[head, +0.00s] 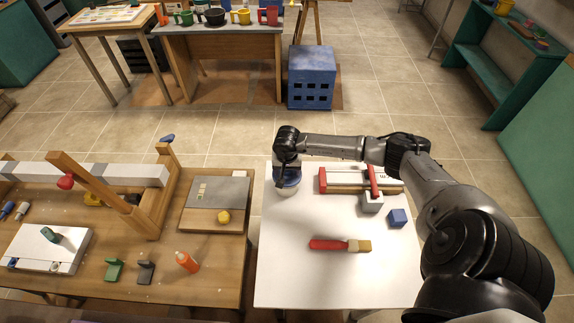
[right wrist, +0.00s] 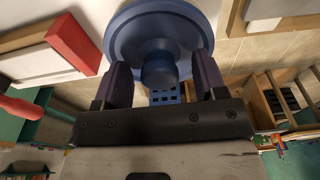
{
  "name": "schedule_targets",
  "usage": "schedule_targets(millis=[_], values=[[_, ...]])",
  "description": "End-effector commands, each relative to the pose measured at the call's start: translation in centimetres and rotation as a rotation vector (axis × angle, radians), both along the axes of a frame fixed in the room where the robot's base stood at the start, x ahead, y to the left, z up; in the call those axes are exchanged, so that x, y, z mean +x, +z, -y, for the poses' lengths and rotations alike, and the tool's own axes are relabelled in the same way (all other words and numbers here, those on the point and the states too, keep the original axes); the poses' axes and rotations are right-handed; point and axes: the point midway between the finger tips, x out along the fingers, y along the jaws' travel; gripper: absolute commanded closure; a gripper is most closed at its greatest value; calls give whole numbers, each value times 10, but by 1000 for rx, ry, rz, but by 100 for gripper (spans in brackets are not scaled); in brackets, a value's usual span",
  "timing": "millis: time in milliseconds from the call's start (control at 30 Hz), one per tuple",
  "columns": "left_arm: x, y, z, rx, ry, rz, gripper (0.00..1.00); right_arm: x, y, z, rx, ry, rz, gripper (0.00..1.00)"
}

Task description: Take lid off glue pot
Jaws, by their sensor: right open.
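The glue pot (head: 287,191) stands upright at the left back of the white table, a small pale pot mostly hidden by my right gripper and the lid. Its blue lid (right wrist: 155,32) is a round disc with a knob (right wrist: 159,70), and it sits on the pot in the head view (head: 289,182). My right gripper (head: 287,168) points down over the lid. In the right wrist view the gripper (right wrist: 162,76) is open, with one dark finger on each side of the knob. I cannot tell whether either finger touches it. My left gripper is not in view.
On the white table (head: 290,275) are a red-and-white tool (head: 345,181), a grey block (head: 371,203), a blue cube (head: 397,218) and a red-handled brush (head: 340,245). The table's front is clear. A cluttered wooden workbench (head: 200,285) stands to the left, across a narrow gap.

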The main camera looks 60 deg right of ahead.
Motion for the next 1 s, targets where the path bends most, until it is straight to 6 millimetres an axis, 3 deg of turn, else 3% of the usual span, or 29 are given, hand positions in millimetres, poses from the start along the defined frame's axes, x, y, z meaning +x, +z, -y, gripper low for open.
schedule_targets(millis=[367, 900, 933, 1000], values=[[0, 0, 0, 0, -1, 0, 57, 0, -2, 0, 0, 1, 0, 36], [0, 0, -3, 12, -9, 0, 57, 0, -2, 0, 0, 1, 0, 88], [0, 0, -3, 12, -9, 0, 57, 0, -2, 0, 0, 1, 0, 67], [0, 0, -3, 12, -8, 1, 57, 0, -2, 0, -1, 1, 0, 74]])
